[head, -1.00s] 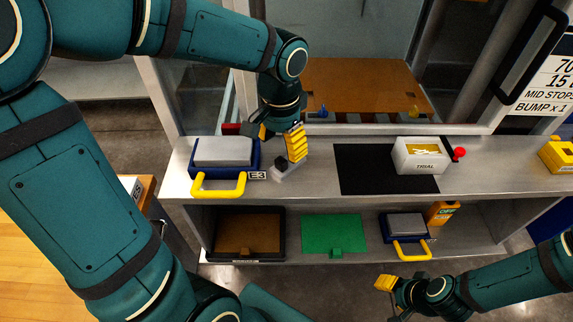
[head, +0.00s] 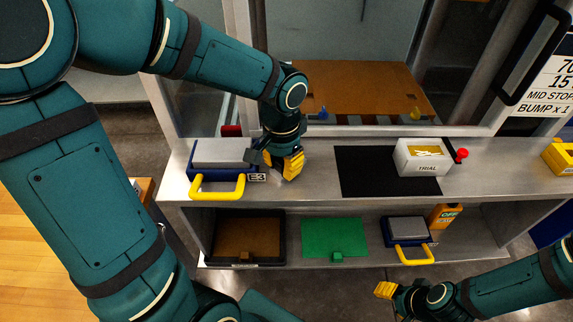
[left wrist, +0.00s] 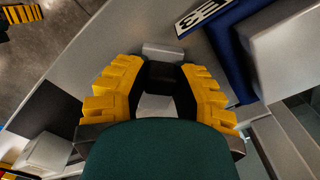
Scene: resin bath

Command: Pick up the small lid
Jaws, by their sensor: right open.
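The small lid is a light grey plate with a black knob (left wrist: 165,78). It lies on the grey counter, in front of the blue box labelled E3. My left gripper (left wrist: 163,75) is down over it, with its yellow fingers on both sides of the knob; whether they press on it I cannot tell. In the head view my left gripper (head: 284,166) hides the lid. My right gripper (head: 388,291) is open and empty, low at the right, in front of the shelf.
The blue box (head: 191,174) with a grey top and yellow handle stands close left of my left gripper. A black mat (head: 362,182) and white TRIAL box (head: 420,168) are to the right. The lower shelf holds a green mat (head: 330,234) and a smaller blue box (head: 392,229).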

